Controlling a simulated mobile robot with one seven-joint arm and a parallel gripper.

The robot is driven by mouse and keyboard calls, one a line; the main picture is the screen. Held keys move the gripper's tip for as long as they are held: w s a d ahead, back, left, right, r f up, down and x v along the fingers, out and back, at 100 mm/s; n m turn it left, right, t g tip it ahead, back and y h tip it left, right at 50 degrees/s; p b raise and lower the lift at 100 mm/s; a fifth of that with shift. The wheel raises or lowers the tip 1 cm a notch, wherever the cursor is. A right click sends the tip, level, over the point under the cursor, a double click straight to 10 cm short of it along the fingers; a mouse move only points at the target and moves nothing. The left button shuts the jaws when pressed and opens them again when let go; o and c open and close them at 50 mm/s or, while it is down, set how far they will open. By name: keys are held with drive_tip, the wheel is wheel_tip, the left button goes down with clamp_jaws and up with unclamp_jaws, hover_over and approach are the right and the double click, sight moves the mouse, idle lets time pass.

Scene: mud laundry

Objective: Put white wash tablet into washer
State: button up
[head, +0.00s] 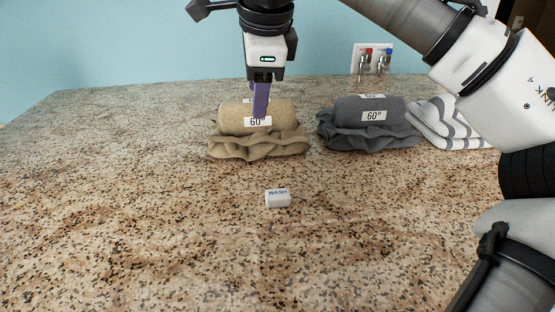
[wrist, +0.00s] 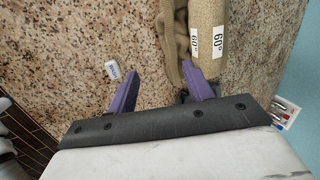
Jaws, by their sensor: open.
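The white wash tablet (head: 278,199) is a small block marked "WASH" lying on the speckled stone counter, in front of the tan towel. In the wrist view the tablet (wrist: 113,70) lies on the counter, just beyond the tip of the left purple finger. My gripper (head: 260,114) is above the counter in front of the tan towel in the head view, pointing down. In the wrist view my gripper (wrist: 160,80) shows its two purple fingers spread apart with nothing between them. No washer shows in either view.
A rolled tan towel (head: 273,145) tagged 60° stands close by my gripper, with a grey towel (head: 368,138) beside it and a striped cloth (head: 440,125) farther right. The left and front of the counter (head: 120,190) are clear.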

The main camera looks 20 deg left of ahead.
drive_tip(key=s+d+f+g+h, duration=0.1)
drive_tip(key=s+d+g+h, duration=0.15)
drive_tip(key=s+d, duration=0.2)
hover_over(275, 193)
drive_tip(key=shift+g, duration=0.35)
wheel_tip(275, 193, down, 9)
drive_tip(key=shift+s+r+p, duration=0.1)
drive_tip(key=shift+r+p, duration=0.1)
drive_tip(key=shift+p, duration=0.15)
drive_tip(key=shift+f+p, duration=0.85)
drive_tip(key=shift+f, duration=1.8)
clamp_jaws()
drive_tip(key=shift+r, duration=0.1)
wheel_tip(275, 193, up, 20)
drive_tip(key=p, duration=0.2)
